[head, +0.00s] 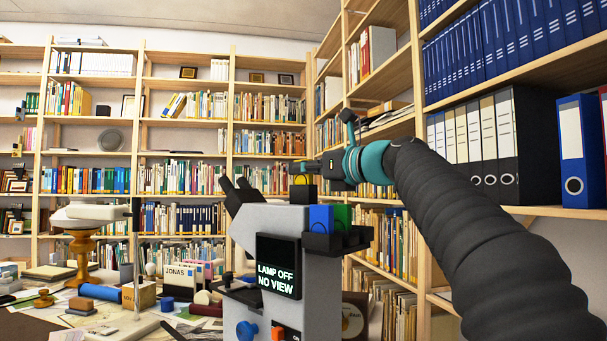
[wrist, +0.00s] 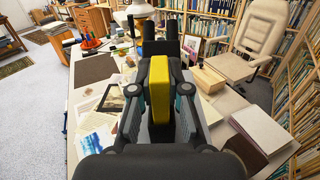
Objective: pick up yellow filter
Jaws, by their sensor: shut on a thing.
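The yellow filter (wrist: 159,90) is an upright yellow block between the two fingers of my gripper (wrist: 159,97) in the wrist view. My gripper is shut on it. In the head view, a small bit of the yellow filter (head: 301,179) shows at the tip of my gripper (head: 303,168), with a dark part below it, above the microscope. A blue filter (head: 321,218) and a green filter (head: 342,217) sit in the black holder (head: 322,243) on the microscope. Whether the yellow filter touches the holder is hard to tell.
The grey microscope (head: 297,216) has a screen reading "LAMP OFF NO VIEW" (head: 278,268). A cluttered desk (head: 60,318) with papers, stamps and books lies at left. Full bookshelves (head: 145,122) line the back and right. A beige chair (wrist: 258,35) stands beyond the desk.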

